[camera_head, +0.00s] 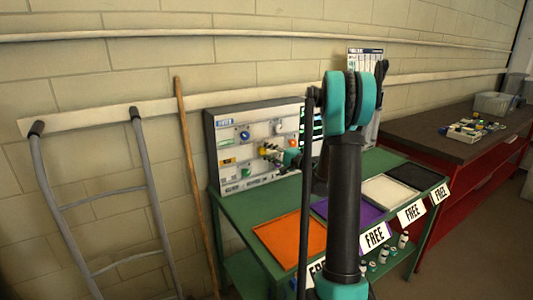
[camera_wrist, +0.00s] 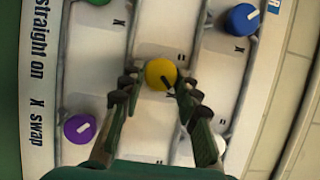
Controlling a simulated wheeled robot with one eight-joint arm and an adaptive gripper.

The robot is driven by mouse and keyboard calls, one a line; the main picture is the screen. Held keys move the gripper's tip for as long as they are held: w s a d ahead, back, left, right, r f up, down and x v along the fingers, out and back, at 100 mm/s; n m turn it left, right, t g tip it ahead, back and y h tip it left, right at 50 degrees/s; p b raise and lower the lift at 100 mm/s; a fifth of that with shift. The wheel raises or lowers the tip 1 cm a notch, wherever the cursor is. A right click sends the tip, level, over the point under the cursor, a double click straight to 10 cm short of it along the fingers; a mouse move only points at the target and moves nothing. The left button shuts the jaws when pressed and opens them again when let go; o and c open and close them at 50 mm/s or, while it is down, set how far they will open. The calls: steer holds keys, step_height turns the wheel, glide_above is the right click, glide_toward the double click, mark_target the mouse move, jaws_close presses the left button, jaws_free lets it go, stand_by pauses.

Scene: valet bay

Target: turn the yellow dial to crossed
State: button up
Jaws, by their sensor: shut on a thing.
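The yellow dial (camera_wrist: 159,72) is in the middle of the wrist view, on a pale panel strip. My gripper (camera_wrist: 160,84) has one finger on each side of the dial and is shut on it. A dark pointer line on the dial's face points to the lower right in the picture. An "=" mark is printed above right of the dial, and a partly hidden mark is just below it.
A blue dial (camera_wrist: 243,19), a purple dial (camera_wrist: 81,128), a green dial and a white dial (camera_wrist: 217,146) surround the yellow one. Orange (camera_head: 290,238), purple, white and black trays lie on the table. A wooden pole (camera_head: 188,160) and a ladder lean left.

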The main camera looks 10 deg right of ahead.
steer(key=o, duration=1.1)
steer(key=shift+o, duration=0.2)
steer(key=shift+d, duration=0.1)
steer(key=v, duration=1.2)
